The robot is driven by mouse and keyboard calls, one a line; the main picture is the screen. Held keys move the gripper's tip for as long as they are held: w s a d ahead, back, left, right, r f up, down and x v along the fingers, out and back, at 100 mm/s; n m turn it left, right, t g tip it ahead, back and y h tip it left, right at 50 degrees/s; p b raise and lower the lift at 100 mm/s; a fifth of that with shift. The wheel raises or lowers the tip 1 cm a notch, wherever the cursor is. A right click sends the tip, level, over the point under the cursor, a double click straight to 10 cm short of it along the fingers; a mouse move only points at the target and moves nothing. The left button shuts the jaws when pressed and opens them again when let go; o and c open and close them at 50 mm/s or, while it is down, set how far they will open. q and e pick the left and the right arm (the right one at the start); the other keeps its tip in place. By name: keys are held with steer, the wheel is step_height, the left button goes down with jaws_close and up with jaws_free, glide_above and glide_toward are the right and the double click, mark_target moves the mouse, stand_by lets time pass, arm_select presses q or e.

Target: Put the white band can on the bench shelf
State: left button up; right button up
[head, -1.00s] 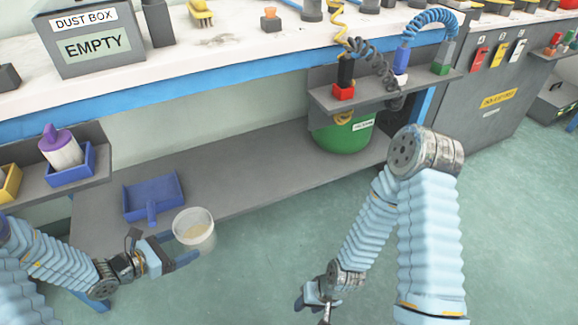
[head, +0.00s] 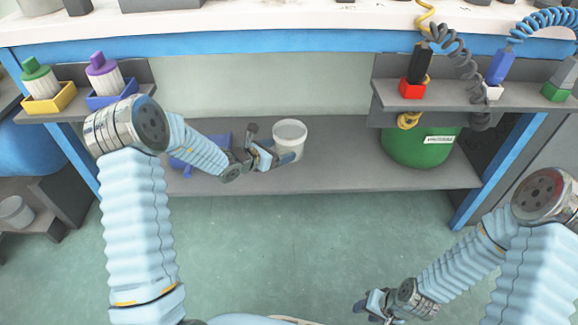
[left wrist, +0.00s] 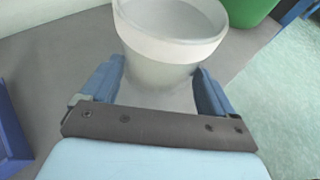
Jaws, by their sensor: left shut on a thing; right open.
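The white band can (head: 290,138) is a pale open tub with a white band around its rim. My left gripper (head: 284,157) is shut on it, one finger on each side, as the left wrist view also shows on the can (left wrist: 170,52). The can is upright over the grey lower bench shelf (head: 350,165). I cannot tell whether its base touches the shelf. My right gripper (head: 373,303) is open and empty, low over the floor in front of the bench.
A blue dustpan-like tray (head: 190,158) lies on the shelf left of the can, partly behind my left arm. A green bin (head: 418,150) stands at the shelf's right. Small side shelves with bottles (head: 104,75) and tools overhang both ends. The shelf between can and bin is clear.

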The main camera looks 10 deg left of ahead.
arm_select(q)
steer(key=f, duration=0.1)
steer(key=w+d+f, duration=0.2)
steer(key=f, duration=0.1)
steer(key=shift+d, duration=0.1)
steer(key=shift+w+d+f+b, duration=0.1)
steer(key=shift+f+b, duration=0.15)
steer(key=shift+f, duration=0.75)
steer(key=shift+w+d+f+b, duration=0.1)
steer(key=shift+f+b, duration=0.15)
steer(key=shift+f, duration=0.75)
steer(key=o, duration=0.8)
steer(key=shift+o, duration=0.2)
steer(key=shift+r, duration=0.15)
steer(key=shift+s+a+r, duration=0.15)
steer(key=shift+s, duration=0.1)
steer(key=p+v, duration=0.1)
steer(key=v, duration=1)
steer(key=s+d+f+m+g+y, duration=0.1)
steer(key=s+d+f+m+g, duration=0.2)
steer(key=s+m, duration=0.6)
steer(key=s+d+f+m+g+y, duration=0.1)
steer(key=s+d+f+m+g, duration=0.3)
steer(key=s+f+m, duration=0.4)
steer(key=s+d+f+m+g, duration=0.3)
steer(key=s+d+f+m, duration=0.1)
steer(key=s+m, duration=0.6)
steer(key=shift+s+f+m+g+y, duration=0.2)
steer(key=shift+f+m+g+y, duration=0.2)
steer(key=shift+f+m, duration=0.35)
